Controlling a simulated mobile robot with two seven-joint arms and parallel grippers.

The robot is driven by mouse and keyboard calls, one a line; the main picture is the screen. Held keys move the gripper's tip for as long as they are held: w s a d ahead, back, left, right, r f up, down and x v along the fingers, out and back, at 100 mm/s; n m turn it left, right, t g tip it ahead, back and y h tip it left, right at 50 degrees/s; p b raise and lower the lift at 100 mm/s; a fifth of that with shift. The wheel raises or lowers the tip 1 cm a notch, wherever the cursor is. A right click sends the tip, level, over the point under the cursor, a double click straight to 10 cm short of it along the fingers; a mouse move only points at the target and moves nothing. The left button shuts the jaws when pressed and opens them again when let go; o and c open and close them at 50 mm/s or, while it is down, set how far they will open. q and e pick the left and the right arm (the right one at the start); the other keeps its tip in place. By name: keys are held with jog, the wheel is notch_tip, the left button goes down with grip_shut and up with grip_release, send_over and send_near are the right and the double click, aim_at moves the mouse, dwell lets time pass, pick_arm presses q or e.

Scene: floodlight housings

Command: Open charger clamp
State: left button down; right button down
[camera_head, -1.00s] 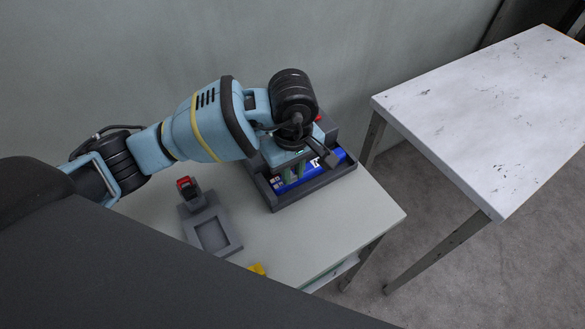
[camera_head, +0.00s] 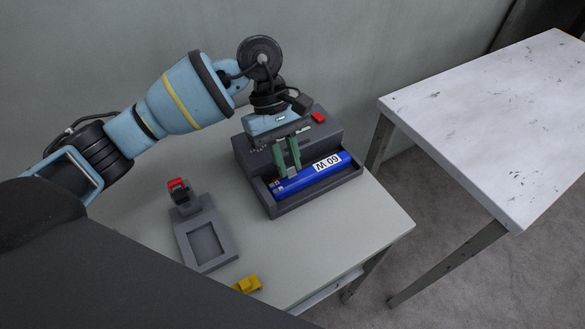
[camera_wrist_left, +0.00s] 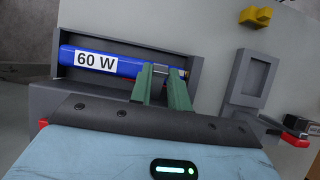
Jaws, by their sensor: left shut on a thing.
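A grey fixture (camera_head: 206,244) with a square recess lies on the light table. A small red-topped clamp (camera_head: 179,190) stands upright at its far end. In the left wrist view the fixture (camera_wrist_left: 250,80) is at the right, with the dark clamp (camera_wrist_left: 297,123) below it. My left gripper (camera_head: 287,168) is away from this clamp, over a grey box (camera_head: 315,199). Its green fingers are shut around the left part of a blue bar (camera_head: 333,167) labelled 60 W, which lies in the box's trough. The fingers (camera_wrist_left: 161,88) hide part of the bar in the wrist view. My right gripper is out of view.
The box has a red button (camera_head: 319,117) at its back right. A small yellow piece (camera_head: 247,285) lies near the table's front edge. A white scuffed table (camera_head: 485,120) stands apart at the right. A wall rises close behind the box.

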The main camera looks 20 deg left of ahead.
aim_at(291, 172)
pick_arm(q)
jog(key=a+g+h+b, duration=0.1)
jog(key=b, duration=0.1)
jog(key=w+g+h+b, duration=0.1)
jog(key=h+b, duration=0.1)
jog(key=b, duration=0.1)
jog(key=shift+w+a+g+h, duration=0.25)
jog(key=shift+a+g+h, duration=0.05)
jog(key=shift+a+g, duration=0.1)
jog(key=shift+w+a+r+g+h+b, duration=0.1)
jog(key=shift+w+a+g+h+b, duration=0.15)
jog(key=shift+g+h+b, duration=0.65)
jog(key=shift+w+a+r+h+b, duration=0.2)
jog(key=shift+a+h+b, duration=0.25)
jog(key=shift+b, duration=1.05)
jog(key=c, duration=1.3)
grip_release()
